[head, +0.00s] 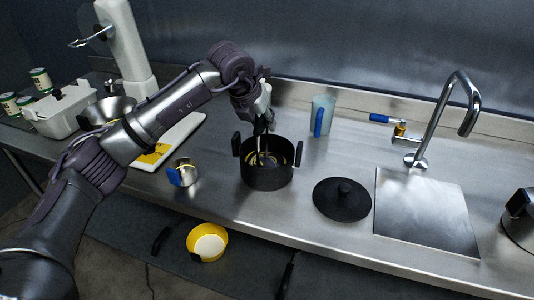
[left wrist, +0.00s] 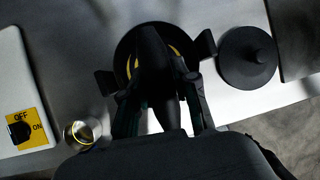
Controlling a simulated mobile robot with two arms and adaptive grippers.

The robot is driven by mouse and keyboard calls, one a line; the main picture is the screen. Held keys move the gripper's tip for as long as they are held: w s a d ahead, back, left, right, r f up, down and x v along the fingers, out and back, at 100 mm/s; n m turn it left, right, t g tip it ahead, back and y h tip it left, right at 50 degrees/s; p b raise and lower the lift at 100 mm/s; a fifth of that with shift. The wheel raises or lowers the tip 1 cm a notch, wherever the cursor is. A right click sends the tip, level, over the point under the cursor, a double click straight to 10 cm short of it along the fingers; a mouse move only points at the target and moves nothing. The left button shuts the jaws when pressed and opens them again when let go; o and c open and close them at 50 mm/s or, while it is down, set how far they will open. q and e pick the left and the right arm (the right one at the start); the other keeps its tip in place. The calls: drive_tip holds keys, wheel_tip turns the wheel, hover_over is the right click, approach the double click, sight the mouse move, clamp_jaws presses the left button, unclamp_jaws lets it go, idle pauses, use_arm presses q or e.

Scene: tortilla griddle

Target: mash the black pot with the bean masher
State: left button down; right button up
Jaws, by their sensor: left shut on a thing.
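The black pot (head: 267,177) stands on the steel counter, with two handles and a yellow pattern showing inside. It also shows in the left wrist view (left wrist: 127,52), partly hidden behind my gripper. My left gripper (head: 262,122) is above the pot, pointing down, shut on the bean masher (head: 262,146). The masher's dark shaft reaches down into the pot opening. In the left wrist view the masher's dark handle (left wrist: 156,75) lies between the fingers. Its lower end is hard to make out, so I cannot tell whether it touches the bottom. My right gripper is not in view.
A black lid (head: 342,200) lies right of the pot. A metal cup with a blue handle (head: 183,173) stands to the left. A clear jug (head: 322,116) stands behind, and a tap (head: 447,110) is at the right. A yellow bowl (head: 207,242) is below the counter's front edge.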

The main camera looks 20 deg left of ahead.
use_arm(q)
drive_tip(key=shift+w, duration=0.1)
idle(0.3)
drive_tip(key=shift+w+d, duration=0.55)
drive_tip(key=shift+w, duration=0.1)
drive_tip(key=shift+r+p, duration=3.05)
drive_tip(key=shift+r, duration=2.15)
drive_tip(key=shift+s, duration=0.1)
drive_tip(key=shift+f, duration=0.1)
